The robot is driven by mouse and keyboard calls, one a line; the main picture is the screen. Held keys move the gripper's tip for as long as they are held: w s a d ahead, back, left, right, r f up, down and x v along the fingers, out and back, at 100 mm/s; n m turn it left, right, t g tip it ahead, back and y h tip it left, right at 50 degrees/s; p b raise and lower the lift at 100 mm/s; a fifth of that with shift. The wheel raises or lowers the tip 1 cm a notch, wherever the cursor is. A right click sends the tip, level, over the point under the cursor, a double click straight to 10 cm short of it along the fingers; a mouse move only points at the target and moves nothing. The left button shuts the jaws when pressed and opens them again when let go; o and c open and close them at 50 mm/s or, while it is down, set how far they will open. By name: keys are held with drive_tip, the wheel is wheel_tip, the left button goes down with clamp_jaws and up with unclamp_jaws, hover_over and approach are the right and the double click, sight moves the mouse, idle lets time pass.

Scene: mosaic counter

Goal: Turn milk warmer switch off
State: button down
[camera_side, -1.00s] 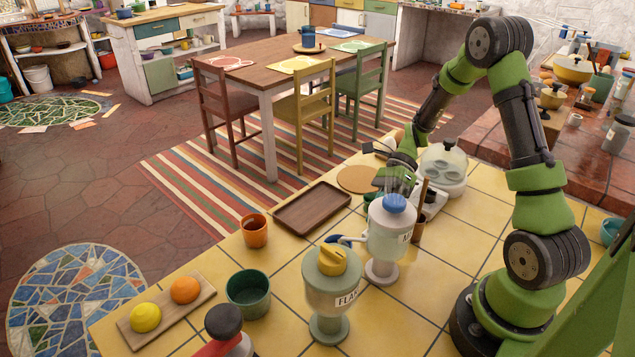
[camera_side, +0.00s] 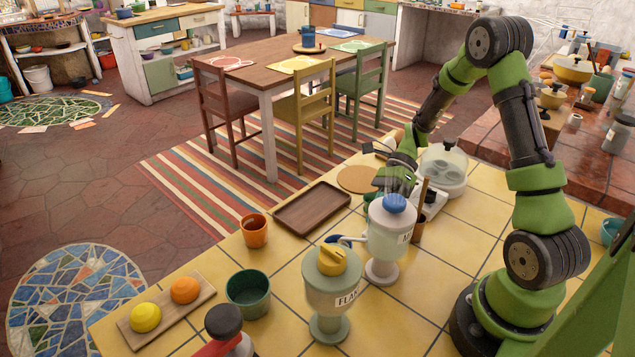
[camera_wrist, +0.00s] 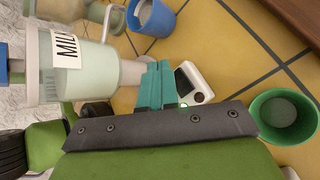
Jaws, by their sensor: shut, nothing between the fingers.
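The milk dispenser (camera_side: 388,232) has a blue lid and a pale body, and its label reads MILK in the wrist view (camera_wrist: 112,65). A small white device (camera_wrist: 203,96) with a dark panel and a small green spot sits beside the fingertips in the wrist view. Which part of it is the switch, and its position, I cannot tell. My gripper (camera_wrist: 155,84) has its teal fingers together, empty, between the dispenser and the white device. They overlap the device's edge; contact is unclear. In the side view my gripper is partly hidden behind the milk dispenser.
A second dispenser (camera_side: 330,283) with a yellow lid stands in front. A green cup (camera_wrist: 255,119) is close on the right of the wrist view. A domed appliance (camera_side: 452,152) stands behind my gripper. A brown tray (camera_side: 312,208) lies left on the yellow tiles.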

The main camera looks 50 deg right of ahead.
drive_tip(key=shift+f, duration=0.1)
drive_tip(key=shift+f, duration=0.3)
drive_tip(key=shift+a+f, duration=0.1)
drive_tip(key=shift+f, duration=0.2)
idle(0.5)
drive_tip(key=shift+r, duration=0.1)
drive_tip(key=shift+r, duration=0.6)
drive_tip(key=shift+d+r, duration=0.2)
drive_tip(key=shift+r, duration=1.05)
drive_tip(key=shift+d+r, duration=0.2)
drive_tip(key=shift+r, duration=1.05)
